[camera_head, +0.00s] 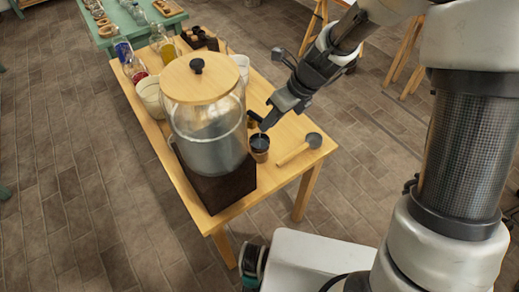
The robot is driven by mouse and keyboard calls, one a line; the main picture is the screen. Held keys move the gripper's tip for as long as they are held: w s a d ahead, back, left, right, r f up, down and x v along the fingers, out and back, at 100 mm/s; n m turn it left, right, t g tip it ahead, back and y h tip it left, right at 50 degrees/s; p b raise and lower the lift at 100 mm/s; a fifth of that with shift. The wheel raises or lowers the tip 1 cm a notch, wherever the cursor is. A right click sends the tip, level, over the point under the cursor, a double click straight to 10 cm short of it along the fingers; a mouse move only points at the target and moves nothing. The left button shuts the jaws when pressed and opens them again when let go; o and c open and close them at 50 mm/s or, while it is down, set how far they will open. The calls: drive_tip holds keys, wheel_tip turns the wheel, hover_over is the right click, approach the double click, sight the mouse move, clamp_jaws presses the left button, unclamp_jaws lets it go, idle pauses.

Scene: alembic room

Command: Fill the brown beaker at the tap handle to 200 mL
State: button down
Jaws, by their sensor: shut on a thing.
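The brown beaker (260,157) stands upright on the table close to the front right of a large glass dispenser (208,140), with its dark opening facing up. The tap (253,117) sticks out of the dispenser's right side, just above and behind the beaker. My gripper (266,123) comes down from the upper right and is shut at the tap, on what looks to be its handle, above the beaker. The fingers partly hide the handle. The liquid level inside the beaker and any stream are too small to make out.
The dispenser has a wooden lid and stands on a dark block (217,188). A mallet (300,149) lies right of the beaker near the table edge. A pale bowl (150,96), bottles and dark cups (197,38) stand farther back. Floor is clear on the left.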

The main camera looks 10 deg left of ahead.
idle(0.5)
drive_tip(key=shift+s+a+m+t+p, duration=0.25)
drive_tip(key=shift+s+m+t, duration=0.1)
drive_tip(key=shift+m, duration=0.25)
drive_tip(key=shift+s+a+m+t+p, duration=0.15)
drive_tip(key=shift+s+m+t+p, duration=0.15)
drive_tip(key=shift+m, duration=0.3)
drive_tip(key=c, duration=1.2)
unclamp_jaws()
drive_tip(key=shift+o, duration=0.2)
drive_tip(key=shift+o, duration=1.1)
drive_tip(key=shift+s+a, duration=0.15)
drive_tip(key=shift+c, duration=0.5)
